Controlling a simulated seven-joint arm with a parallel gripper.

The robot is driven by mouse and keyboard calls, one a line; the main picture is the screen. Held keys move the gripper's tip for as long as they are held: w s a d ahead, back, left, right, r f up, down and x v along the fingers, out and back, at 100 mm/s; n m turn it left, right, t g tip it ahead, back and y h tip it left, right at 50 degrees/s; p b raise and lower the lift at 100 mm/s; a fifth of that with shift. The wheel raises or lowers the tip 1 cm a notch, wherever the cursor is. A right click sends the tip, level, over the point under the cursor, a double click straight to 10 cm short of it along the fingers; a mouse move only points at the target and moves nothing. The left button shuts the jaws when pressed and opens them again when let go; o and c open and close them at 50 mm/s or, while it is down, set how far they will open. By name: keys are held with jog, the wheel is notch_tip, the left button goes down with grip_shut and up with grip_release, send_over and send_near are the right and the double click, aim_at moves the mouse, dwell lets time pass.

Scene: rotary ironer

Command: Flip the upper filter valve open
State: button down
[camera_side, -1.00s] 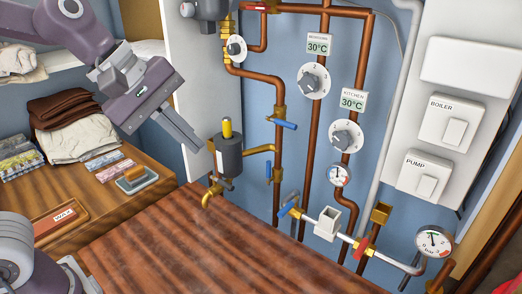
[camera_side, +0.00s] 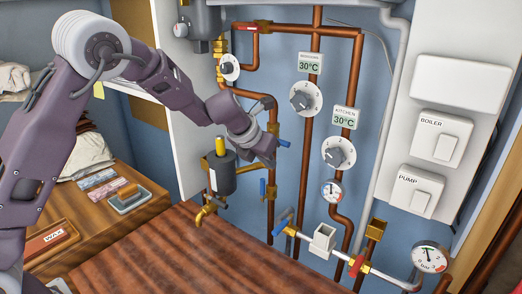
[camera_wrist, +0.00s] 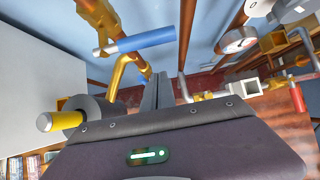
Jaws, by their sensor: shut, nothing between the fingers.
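The upper filter valve is a brass body on the copper pipe with a blue lever (camera_side: 284,143), which sticks out to the right, roughly crosswise to the pipe. In the wrist view the blue lever (camera_wrist: 146,41) lies across the upper middle, beyond the fingertips. My gripper (camera_side: 271,161) is shut and empty, just below and left of this lever; I see no clear contact. Its closed fingers also show in the wrist view (camera_wrist: 165,88). The lower filter valve's blue lever (camera_side: 263,187) points along its pipe. The grey filter (camera_side: 222,175) with a yellow top stands left of my gripper.
Copper pipes with dials (camera_side: 305,98) rise right of the valve. Another blue-handled valve (camera_side: 283,220) and a red-handled valve (camera_side: 356,265) sit lower right. The wooden worktop (camera_side: 180,245) below is clear. A white panel (camera_side: 180,110) stands left of the pipes.

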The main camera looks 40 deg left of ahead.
jog(key=w+r, duration=0.2)
jog(key=r, duration=0.1)
jog(key=shift+r, duration=0.25)
jog(key=shift+r+n+h, duration=0.2)
jog(key=shift+n+h, duration=0.1)
jog(key=shift+h, duration=0.4)
